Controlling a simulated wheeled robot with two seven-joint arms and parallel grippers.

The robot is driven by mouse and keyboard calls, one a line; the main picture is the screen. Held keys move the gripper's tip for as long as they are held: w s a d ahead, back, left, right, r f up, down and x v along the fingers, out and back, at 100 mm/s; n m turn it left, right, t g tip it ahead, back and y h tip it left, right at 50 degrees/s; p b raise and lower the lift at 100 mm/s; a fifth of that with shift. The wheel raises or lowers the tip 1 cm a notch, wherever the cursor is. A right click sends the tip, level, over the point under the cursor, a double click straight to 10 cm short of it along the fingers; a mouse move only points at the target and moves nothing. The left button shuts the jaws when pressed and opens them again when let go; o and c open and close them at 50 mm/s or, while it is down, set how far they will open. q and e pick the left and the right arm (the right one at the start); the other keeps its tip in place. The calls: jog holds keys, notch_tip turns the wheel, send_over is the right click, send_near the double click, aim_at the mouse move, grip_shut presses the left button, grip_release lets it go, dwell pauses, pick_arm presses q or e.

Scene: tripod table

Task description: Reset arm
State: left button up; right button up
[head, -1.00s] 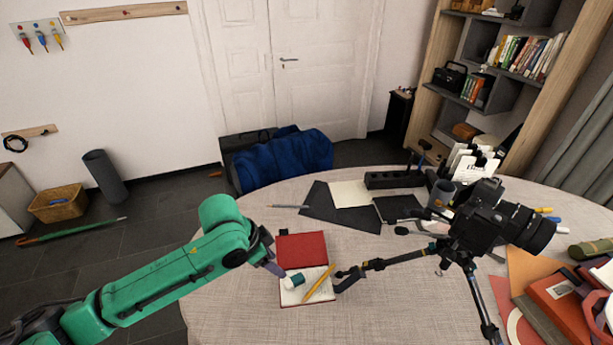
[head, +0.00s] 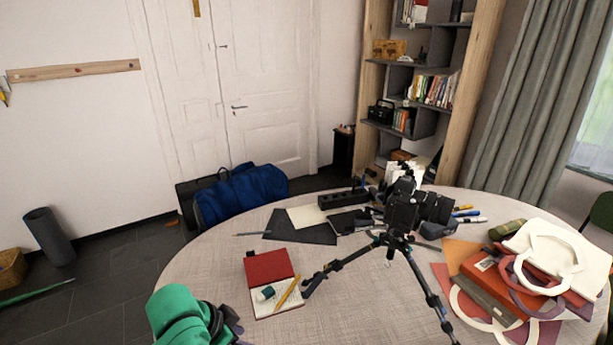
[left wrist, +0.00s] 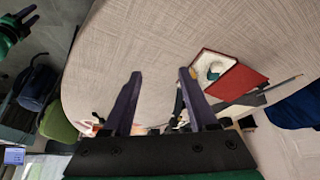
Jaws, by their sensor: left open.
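My left arm is the green one at the bottom of the head view, folded at the table's near left edge, with its dark gripper (head: 228,325) partly hidden. In the left wrist view the two dark fingers of the left gripper (left wrist: 160,72) are apart, with nothing between them. A green arm end with dark fingers, my right gripper (left wrist: 22,22), shows small in the upper left corner of that view; its opening is unclear. The tripod (head: 398,243) with its camera (head: 408,209) stands on the round table (head: 215,268), apart from the left gripper.
An open red notebook (head: 268,266) with a pencil (head: 288,293) and a small teal-and-white item (head: 266,293) lies close beyond the left gripper. Bags and folders (head: 500,290) are piled at right. A black power strip (head: 342,196) lies at the back. Bare tabletop lies left of the notebook.

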pick_arm(q)
jog(key=s+a+f+n+y, duration=0.2)
jog(key=s+a+f+n, duration=0.15)
jog(key=s+a, duration=0.2)
jog(key=s+a+f+n+y, duration=0.2)
jog(key=s+a+n, duration=0.2)
jog(key=s, duration=0.3)
notch_tip(320, 180, down, 23)
jog(key=s+g, duration=0.1)
jog(key=s, duration=0.1)
jog(key=s+a+f+g, duration=0.1)
jog(key=s+a+f, duration=0.2)
jog(key=s+f, duration=1.1)
jog(key=s, duration=0.3)
jog(key=shift+f+m+g, duration=0.15)
jog(key=shift+m+g, duration=0.15)
jog(key=shift+m, duration=0.05)
pick_arm(e)
jog(key=shift+s, duration=0.4)
